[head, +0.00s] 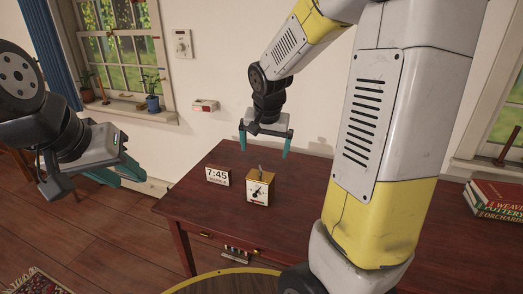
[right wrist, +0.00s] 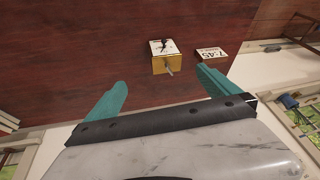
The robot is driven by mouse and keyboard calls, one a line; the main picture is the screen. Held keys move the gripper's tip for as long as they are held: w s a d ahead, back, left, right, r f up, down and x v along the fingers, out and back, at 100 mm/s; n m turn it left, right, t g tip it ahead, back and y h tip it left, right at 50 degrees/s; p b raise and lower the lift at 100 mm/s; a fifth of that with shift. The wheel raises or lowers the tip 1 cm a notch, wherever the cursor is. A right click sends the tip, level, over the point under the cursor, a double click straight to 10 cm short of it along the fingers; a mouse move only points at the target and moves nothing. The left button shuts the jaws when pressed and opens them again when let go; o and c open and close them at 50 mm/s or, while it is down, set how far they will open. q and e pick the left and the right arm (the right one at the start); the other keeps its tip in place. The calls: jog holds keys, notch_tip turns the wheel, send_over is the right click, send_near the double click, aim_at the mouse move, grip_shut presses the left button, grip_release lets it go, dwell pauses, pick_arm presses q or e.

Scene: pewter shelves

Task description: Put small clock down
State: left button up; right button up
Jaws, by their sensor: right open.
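A small wooden clock-like box (head: 258,188) with a white dial face and a short peg on top stands upright on the dark red table (head: 300,215). It also shows in the right wrist view (right wrist: 163,63). A white clock (head: 217,177) reading 7:45 stands just left of it, and also shows in the right wrist view (right wrist: 208,54). My right gripper (head: 265,152) is open and empty above and behind the box, its teal fingers apart and touching neither item. My left gripper (head: 125,175) hangs at the left, away from the table; its finger gap is unclear.
Books (head: 497,201) lie at the table's right side. A round yellow-rimmed surface (head: 235,273) is in front of the table. My right arm hides part of the tabletop. Bare tabletop surrounds the two clock-like items.

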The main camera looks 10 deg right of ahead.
jog(key=s+a+r+n+t+y, duration=0.1)
jog(key=s+r, duration=0.4)
jog(key=s, duration=0.5)
jog(key=s+a+r+n+y, duration=0.1)
jog(key=s+r+n, duration=0.3)
jog(key=s, duration=0.5)
jog(key=shift+s+a+r+t+y, duration=0.35)
jog(key=shift+s+a+t+y, duration=0.05)
jog(key=shift+a, duration=0.05)
